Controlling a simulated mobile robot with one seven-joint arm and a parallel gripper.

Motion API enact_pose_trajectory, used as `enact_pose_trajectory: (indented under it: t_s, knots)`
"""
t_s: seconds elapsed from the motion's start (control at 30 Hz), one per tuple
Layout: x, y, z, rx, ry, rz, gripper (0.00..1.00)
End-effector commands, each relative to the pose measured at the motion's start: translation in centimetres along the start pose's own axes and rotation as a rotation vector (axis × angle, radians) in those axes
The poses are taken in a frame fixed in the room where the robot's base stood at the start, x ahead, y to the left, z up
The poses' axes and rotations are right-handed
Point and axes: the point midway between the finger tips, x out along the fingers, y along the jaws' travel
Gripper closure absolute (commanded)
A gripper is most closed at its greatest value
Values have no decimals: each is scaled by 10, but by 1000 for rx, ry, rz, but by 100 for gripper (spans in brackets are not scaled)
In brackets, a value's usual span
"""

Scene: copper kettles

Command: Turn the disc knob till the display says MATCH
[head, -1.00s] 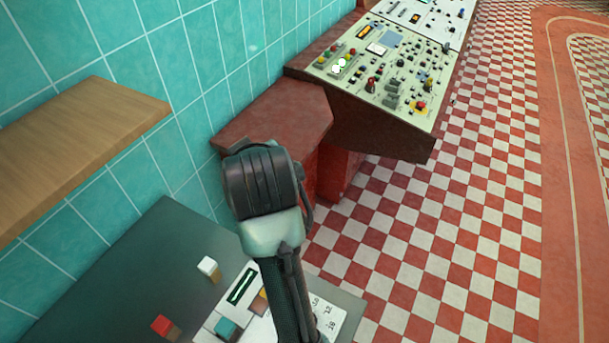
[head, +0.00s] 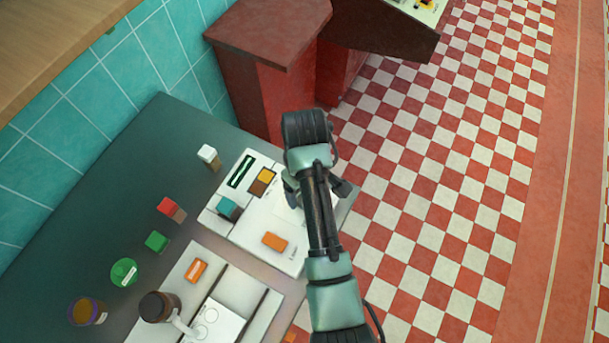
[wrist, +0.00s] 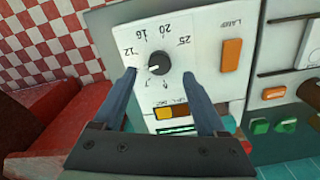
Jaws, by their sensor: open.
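A black round knob (wrist: 159,62) with a pale pointer mark sits on a white panel (wrist: 205,84), ringed by numbers including 12, 16, 20 and 25. My gripper (wrist: 160,77) is open, with one finger to each side of the knob in the wrist view. I cannot tell whether either finger touches it. In the head view my gripper (head: 318,188) is over the panel's right part, and my arm hides the knob. A dark green display slot (head: 241,171) is on the panel; it also shows in the wrist view (wrist: 176,129). I cannot read its text.
An orange block (head: 274,241) marked LAMP, a yellow block (head: 262,179) and a teal block (head: 229,206) are on the panel. White (head: 208,156), red (head: 168,206) and green (head: 156,241) blocks stand left. A red cabinet (head: 265,35) is beyond; checkered floor lies right.

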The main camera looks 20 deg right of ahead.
Motion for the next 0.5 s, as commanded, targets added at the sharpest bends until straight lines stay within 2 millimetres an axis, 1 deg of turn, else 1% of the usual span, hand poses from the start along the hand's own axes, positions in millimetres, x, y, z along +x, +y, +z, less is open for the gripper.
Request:
enact_pose_trajectory:
  t_s: [0.03,0.1,0.2,0.33,0.5]
  knots:
    - [9,0,1,0,-4,-2,26]
    - [21,-1,1,0,-3,-1,26]
    - [33,0,0,0,-1,0,26]
    - [42,0,0,0,0,0,26]
    - [45,0,0,0,2,2,26]
